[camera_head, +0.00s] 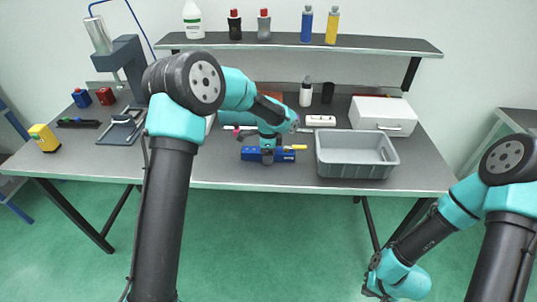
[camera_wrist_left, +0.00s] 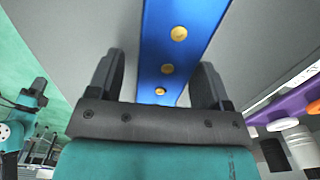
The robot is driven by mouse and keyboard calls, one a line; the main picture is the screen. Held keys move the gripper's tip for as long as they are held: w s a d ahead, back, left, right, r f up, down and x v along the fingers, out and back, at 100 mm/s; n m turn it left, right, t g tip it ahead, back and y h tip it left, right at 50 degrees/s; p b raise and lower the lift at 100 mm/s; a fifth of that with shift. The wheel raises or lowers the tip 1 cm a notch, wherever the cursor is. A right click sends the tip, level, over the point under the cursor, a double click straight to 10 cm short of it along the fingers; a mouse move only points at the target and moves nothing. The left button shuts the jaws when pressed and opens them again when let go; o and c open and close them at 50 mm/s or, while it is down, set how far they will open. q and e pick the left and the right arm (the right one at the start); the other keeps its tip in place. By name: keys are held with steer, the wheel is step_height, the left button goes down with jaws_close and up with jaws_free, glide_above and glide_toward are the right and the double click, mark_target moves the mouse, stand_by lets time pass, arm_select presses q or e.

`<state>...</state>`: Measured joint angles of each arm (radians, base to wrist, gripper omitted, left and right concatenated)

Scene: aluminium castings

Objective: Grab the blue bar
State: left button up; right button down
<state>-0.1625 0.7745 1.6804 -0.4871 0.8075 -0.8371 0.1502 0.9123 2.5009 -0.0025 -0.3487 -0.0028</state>
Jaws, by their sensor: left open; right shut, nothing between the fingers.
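The blue bar (camera_head: 284,156) lies on the workbench near its front edge, left of the grey bin. In the left wrist view the blue bar (camera_wrist_left: 185,18) has several gold round spots along its face and runs down between the two fingers. My left gripper (camera_head: 267,158) is over the bar's middle and partly hides it. Its fingers (camera_wrist_left: 160,68) are open, one on each side of the bar; I cannot tell whether they touch it. My right gripper (camera_head: 374,288) is shut and empty, low in front of the bench.
An empty grey bin (camera_head: 357,171) stands right of the bar, with a white box (camera_head: 383,115) behind it. A yellow piece (camera_head: 296,147) lies by the bar's right end. A shelf (camera_head: 300,42) with bottles is at the back. A purple item (camera_wrist_left: 292,101) shows in the wrist view.

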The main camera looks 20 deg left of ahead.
arm_select(q)
steer(key=c, duration=1.2)
steer(key=shift+r, duration=0.1)
steer(key=shift+r, duration=1.3)
steer(key=s+d, duration=0.1)
steer(key=s, duration=0.4)
steer(key=s+d+r, duration=0.1)
steer(key=s+d, duration=0.1)
steer(key=s, duration=0.3)
steer(key=s+d+r, duration=0.1)
steer(key=s, duration=0.4)
steer(key=shift+s+d+r, duration=0.1)
steer(key=shift+s+d, duration=0.1)
steer(key=shift+d, duration=0.05)
